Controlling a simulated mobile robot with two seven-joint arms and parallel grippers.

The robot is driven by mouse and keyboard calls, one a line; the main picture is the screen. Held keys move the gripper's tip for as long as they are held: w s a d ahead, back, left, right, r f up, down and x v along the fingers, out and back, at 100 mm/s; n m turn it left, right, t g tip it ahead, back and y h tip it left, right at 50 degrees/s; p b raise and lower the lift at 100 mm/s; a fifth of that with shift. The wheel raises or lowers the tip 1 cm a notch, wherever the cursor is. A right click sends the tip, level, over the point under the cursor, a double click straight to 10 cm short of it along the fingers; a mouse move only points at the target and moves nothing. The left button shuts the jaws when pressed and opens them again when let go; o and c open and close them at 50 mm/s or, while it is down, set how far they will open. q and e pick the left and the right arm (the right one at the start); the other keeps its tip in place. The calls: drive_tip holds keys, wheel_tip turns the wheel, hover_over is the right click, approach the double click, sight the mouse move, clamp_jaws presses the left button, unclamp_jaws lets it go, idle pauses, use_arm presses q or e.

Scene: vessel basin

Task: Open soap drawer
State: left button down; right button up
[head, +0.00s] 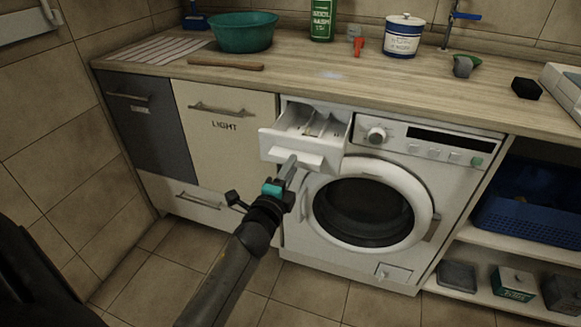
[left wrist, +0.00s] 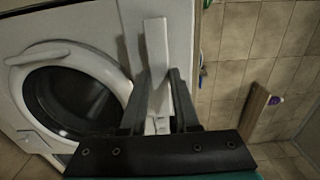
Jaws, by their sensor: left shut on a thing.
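The white soap drawer (head: 311,130) is at the top left of the washing machine (head: 397,185) in the head view. It stands pulled out, and its open top shows compartments inside. My left gripper (head: 290,168) is at the handle ledge on the drawer's front, reaching up from below. In the left wrist view the fingers (left wrist: 158,100) lie on either side of the pale drawer handle (left wrist: 156,50) and are shut on it. My right gripper is not in view.
A wooden counter (head: 330,79) runs above the machine, holding a green basin (head: 245,32) and a blue-white tin (head: 403,37). The LIGHT cabinet (head: 226,130) is left of the drawer. Shelves with a blue crate (head: 528,204) are at right. The floor in front shows clear tiles.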

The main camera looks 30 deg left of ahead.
use_arm(q)
drive_tip(key=shift+f, duration=0.4)
drive_tip(key=c, duration=0.9)
unclamp_jaws()
drive_tip(key=shift+o, duration=0.9)
drive_tip(key=shift+r, duration=0.15)
drive_tip(key=p+v, duration=0.1)
drive_tip(key=v, duration=1.4)
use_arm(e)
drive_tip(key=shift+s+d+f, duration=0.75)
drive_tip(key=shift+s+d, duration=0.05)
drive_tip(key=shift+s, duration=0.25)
use_arm(q)
drive_tip(key=shift+s, duration=0.1)
